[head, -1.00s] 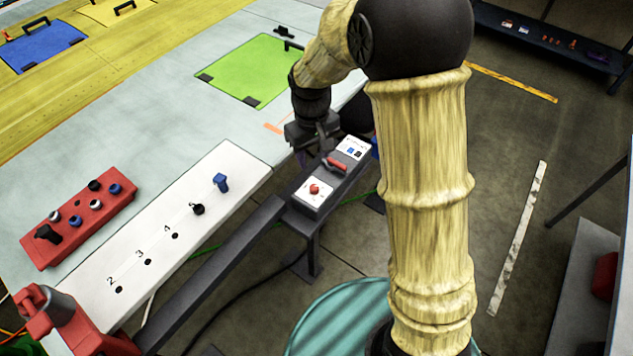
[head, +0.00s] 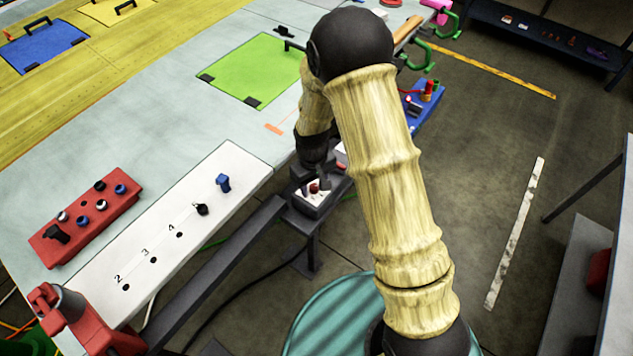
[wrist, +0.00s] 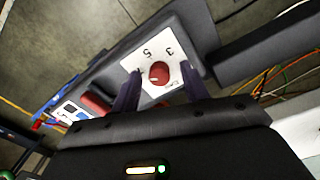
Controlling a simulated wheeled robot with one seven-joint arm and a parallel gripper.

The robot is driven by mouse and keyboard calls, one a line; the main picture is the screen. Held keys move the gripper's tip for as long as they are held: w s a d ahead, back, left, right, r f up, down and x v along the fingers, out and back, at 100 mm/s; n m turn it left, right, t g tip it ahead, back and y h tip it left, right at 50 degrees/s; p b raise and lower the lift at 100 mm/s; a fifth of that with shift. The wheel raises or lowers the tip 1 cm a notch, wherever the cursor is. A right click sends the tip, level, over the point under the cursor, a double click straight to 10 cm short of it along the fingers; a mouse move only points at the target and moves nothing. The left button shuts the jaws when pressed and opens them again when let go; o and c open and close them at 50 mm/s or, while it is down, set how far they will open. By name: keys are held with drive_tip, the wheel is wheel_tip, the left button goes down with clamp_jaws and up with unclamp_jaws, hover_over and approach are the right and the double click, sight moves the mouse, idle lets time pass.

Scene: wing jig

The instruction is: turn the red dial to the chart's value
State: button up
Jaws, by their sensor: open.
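The red dial (head: 314,187) sits on a white plate (head: 307,198) at the near end of a grey control box. In the wrist view the red dial (wrist: 159,73) lies between my two open fingers, with a small pale mark on it. The white plate there shows an upside-down 5 and 3 plus small text I cannot read. My gripper (wrist: 160,80) is open, one finger on each side of the dial; I cannot tell whether they touch it. In the head view my gripper (head: 316,178) is over the box, partly hiding the dial.
A red handle (wrist: 95,103) and a white card (wrist: 72,113) with dark squares are farther along the box. A white board (head: 150,240) numbered 2, 3, 4, with a blue peg (head: 223,182), lies to the left. A dark rail (head: 225,265) runs alongside.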

clamp_jaws()
drive_tip(key=shift+d, duration=0.2)
drive_tip(key=shift+a, duration=0.15)
drive_tip(key=shift+m, duration=0.5)
drive_tip(key=m+b, duration=0.1)
drive_tip(key=m, duration=0.3)
drive_tip(key=shift+w+a, duration=0.1)
drive_tip(key=m, duration=0.6)
drive_tip(key=shift+r+m, duration=0.1)
drive_tip(key=shift+m, duration=0.2)
